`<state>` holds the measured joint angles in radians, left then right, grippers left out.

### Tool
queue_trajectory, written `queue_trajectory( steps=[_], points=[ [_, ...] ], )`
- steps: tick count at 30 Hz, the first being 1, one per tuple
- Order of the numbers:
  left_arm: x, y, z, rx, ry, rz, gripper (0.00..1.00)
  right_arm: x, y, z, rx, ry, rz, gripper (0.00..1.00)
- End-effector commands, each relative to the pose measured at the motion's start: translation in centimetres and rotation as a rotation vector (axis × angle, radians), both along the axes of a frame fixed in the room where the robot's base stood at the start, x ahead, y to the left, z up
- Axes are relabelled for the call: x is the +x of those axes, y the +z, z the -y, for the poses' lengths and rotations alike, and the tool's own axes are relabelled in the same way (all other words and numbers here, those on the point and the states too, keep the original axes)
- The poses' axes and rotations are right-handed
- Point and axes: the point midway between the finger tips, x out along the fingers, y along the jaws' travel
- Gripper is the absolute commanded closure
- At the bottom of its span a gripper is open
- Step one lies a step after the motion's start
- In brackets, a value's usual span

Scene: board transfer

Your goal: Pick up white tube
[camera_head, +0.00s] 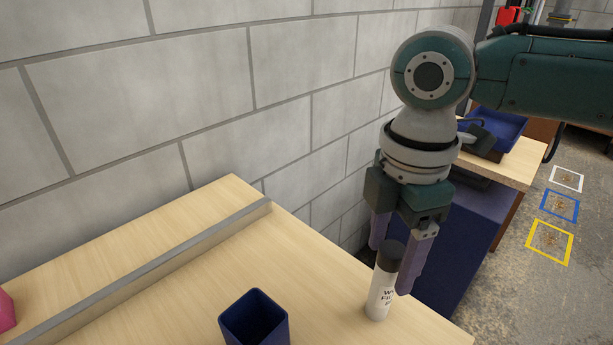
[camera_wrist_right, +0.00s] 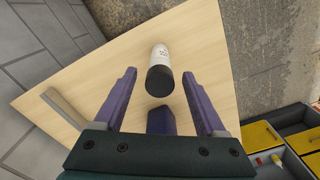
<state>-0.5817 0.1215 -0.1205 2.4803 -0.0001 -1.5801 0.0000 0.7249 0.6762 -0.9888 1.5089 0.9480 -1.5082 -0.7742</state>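The white tube (camera_head: 381,292) stands upright on the wooden table near its right edge, with a dark cap and dark lettering. My right gripper (camera_head: 392,268) points down at the tube, its two purple fingers apart and empty. In the head view one finger is behind the cap and the other to its right. In the right wrist view the tube (camera_wrist_right: 161,58) appears around the gap between the open fingertips (camera_wrist_right: 159,76), with clear space on both sides of the cap. My left gripper is not in view.
A dark blue square cup (camera_head: 254,318) stands on the table (camera_head: 330,270) left of the tube. A grey metal rail (camera_head: 150,272) runs along the wall side. A pink object (camera_head: 5,310) is at the left edge. A block wall rises behind.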

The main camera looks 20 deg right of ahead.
Motion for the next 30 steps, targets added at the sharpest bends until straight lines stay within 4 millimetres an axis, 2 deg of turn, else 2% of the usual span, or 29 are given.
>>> queue_trajectory(
  steps=[2, 18, 30],
  points=[
    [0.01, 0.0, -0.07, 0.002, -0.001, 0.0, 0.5, 0.0, 0.02, 0.01, 0.0, 0.0, 0.0, 0.37],
    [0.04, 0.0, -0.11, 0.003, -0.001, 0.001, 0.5, 0.01, 0.05, 0.01, 0.0, -0.001, 0.0, 0.98],
    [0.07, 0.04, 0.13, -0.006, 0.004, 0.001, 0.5, 0.01, 0.06, 0.01, 0.0, -0.001, 0.0, 1.0]
  ],
)
